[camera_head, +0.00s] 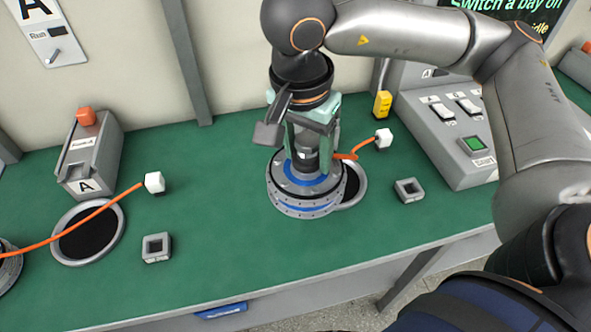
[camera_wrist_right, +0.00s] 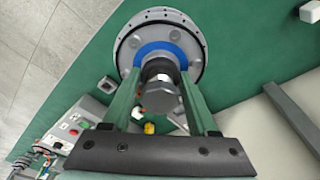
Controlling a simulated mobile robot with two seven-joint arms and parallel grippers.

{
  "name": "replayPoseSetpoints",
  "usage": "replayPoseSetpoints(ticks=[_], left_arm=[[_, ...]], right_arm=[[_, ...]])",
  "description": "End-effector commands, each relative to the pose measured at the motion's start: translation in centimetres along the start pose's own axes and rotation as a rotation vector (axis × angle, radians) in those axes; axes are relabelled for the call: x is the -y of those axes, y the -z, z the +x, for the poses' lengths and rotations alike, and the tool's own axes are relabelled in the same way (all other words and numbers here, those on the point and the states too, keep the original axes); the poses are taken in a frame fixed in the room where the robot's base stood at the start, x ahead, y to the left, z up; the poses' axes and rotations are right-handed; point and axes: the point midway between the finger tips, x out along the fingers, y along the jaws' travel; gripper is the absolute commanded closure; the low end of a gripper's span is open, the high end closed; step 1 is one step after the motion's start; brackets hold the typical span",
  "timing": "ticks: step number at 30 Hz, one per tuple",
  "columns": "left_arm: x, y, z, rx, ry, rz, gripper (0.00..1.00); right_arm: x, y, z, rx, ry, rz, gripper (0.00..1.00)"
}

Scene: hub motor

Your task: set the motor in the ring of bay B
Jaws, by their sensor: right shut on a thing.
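The motor (camera_head: 305,192) is a round grey disc with a blue band and a narrower dark shaft on top. My right gripper (camera_head: 307,160) is shut on that shaft from above and holds the motor upright. It also shows in the right wrist view, with the motor (camera_wrist_right: 190,45) beyond the green fingers. A dark pad in a grey ring (camera_head: 358,187) lies behind and right of the motor. The motor covers most of this ring and looks offset to its left; whether it touches is unclear. No bay B label is readable. My left gripper is not in view.
An orange cable near the motor leads to a white plug (camera_head: 384,138). A square grey socket (camera_head: 408,190) and a switch console (camera_head: 450,125) stand right. An empty ring (camera_head: 62,252), bay A box (camera_head: 90,155) and another socket (camera_head: 156,248) are left.

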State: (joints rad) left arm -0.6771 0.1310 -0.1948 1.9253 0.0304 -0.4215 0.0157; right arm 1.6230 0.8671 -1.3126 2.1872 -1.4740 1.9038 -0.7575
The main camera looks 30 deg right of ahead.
Motion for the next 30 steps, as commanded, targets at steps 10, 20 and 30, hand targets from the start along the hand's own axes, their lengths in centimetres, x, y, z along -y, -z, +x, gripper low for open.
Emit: replayPoseSetpoints(ticks=[10, 20, 30], left_arm=[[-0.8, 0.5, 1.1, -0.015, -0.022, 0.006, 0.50], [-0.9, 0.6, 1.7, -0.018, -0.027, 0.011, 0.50], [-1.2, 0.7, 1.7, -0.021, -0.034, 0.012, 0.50]], right_arm=[[0.2, 4.3, 0.6, 0.000, 0.006, 0.006, 1.00], [0.3, 8.4, 1.1, 0.000, 0.006, 0.006, 1.00], [0.4, 12.3, 1.6, 0.000, 0.006, 0.004, 1.00]])
